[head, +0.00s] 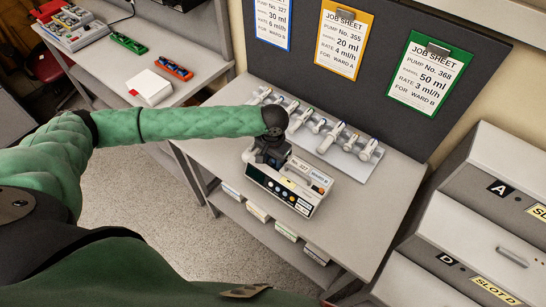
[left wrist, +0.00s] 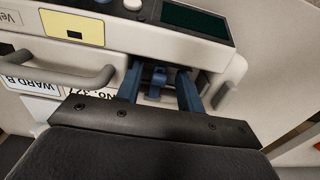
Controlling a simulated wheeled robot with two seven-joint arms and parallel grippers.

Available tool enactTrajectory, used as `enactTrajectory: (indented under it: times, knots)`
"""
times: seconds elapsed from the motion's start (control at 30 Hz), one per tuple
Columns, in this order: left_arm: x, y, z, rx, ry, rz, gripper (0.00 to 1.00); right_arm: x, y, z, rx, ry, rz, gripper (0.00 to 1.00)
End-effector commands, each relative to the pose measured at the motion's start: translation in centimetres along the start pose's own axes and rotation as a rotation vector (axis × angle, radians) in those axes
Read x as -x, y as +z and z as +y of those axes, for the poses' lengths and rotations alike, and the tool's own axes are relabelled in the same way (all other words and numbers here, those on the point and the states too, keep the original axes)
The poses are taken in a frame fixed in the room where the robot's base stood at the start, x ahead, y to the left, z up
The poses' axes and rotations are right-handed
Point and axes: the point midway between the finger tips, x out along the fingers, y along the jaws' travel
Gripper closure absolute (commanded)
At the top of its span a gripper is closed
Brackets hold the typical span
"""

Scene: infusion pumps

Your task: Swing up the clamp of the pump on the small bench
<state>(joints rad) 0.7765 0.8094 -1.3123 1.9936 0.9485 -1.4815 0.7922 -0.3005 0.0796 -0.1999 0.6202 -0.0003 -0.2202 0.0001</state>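The pump (head: 318,190), a light grey box labelled No. 327 and WARD B, stands on the small bench (head: 385,205). My left gripper (head: 268,160) is over the left part of the pump, pointing down, and hides that part in the head view. The left wrist view shows the pump (left wrist: 150,35) close up, with a grey handle (left wrist: 75,78) on it. My left gripper's two blue fingers (left wrist: 160,90) are apart there. A small blue piece (left wrist: 158,76) shows between them with gaps at its sides; I cannot tell if it is the clamp. My right gripper is out of view.
A rack of several syringes (head: 320,128) stands behind the pump. Job sheets hang on the dark board (head: 295,60). A slotted cabinet (head: 480,200) is at the right. Another table (head: 190,50) at the back left holds a white box (head: 150,87) and trays.

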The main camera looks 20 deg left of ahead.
Motion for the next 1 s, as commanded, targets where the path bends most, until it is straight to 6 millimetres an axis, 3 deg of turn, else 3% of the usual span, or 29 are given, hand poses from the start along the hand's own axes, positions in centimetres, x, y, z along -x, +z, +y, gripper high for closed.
enactTrajectory:
  times: [0.2, 0.4, 0.77, 1.0]
  knots:
    - [-0.1, 0.0, 0.0, 0.000, 0.000, 0.000, 0.62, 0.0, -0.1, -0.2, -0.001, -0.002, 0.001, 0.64]
    - [0.0, 0.0, 0.0, 0.000, 0.000, 0.000, 1.00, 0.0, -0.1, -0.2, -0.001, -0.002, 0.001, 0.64]
    - [0.2, -0.3, 0.0, -0.001, 0.001, -0.042, 1.00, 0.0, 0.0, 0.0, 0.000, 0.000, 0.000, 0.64]
    - [1.0, -1.0, 0.1, 0.001, 0.002, -0.184, 1.00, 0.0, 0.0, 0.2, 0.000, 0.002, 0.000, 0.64]
